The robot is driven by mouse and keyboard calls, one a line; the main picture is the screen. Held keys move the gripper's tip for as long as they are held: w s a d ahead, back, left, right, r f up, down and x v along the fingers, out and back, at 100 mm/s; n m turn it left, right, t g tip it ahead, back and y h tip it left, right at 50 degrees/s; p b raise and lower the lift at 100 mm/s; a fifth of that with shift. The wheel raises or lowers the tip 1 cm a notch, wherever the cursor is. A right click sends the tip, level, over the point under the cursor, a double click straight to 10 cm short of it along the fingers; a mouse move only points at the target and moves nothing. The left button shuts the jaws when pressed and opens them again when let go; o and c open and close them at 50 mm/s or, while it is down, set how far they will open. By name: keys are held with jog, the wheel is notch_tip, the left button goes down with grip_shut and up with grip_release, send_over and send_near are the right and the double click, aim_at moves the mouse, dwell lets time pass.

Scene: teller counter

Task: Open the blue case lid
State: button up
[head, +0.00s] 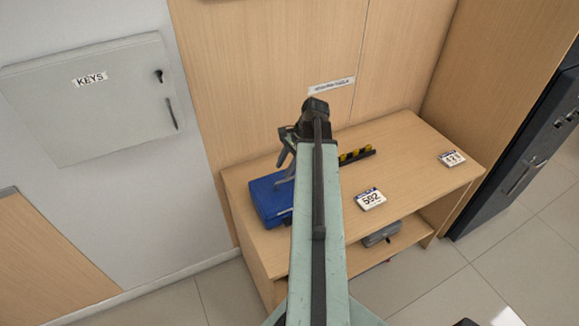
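The blue case (267,203) lies on the left end of the wooden counter. Its visible top is blue and looks closed, but my arm hides its right part. My gripper (284,170) hangs down from the arm's end at the case's back right edge. Its fingers overlap the case's upper right side in this view. I cannot tell whether they touch it, or whether they are open or shut.
A yellow and black item (356,155) lies behind my arm on the counter (415,165). Number cards marked 592 (370,199) and 478 (451,159) lie to the right. A grey object (382,235) sits on the lower shelf. A KEYS cabinet (95,100) hangs at left.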

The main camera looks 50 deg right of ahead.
aim_at(290, 179)
jog(key=s+d+r+m, duration=0.2)
jog(key=s+d, duration=0.1)
jog(key=d, duration=0.1)
jog(key=shift+t, duration=0.4)
jog(key=b+x, duration=0.6)
jog(key=x, duration=0.2)
jog(key=shift+s+f+b, duration=0.15)
jog(key=shift+b, duration=0.25)
grip_shut()
dwell(0.4)
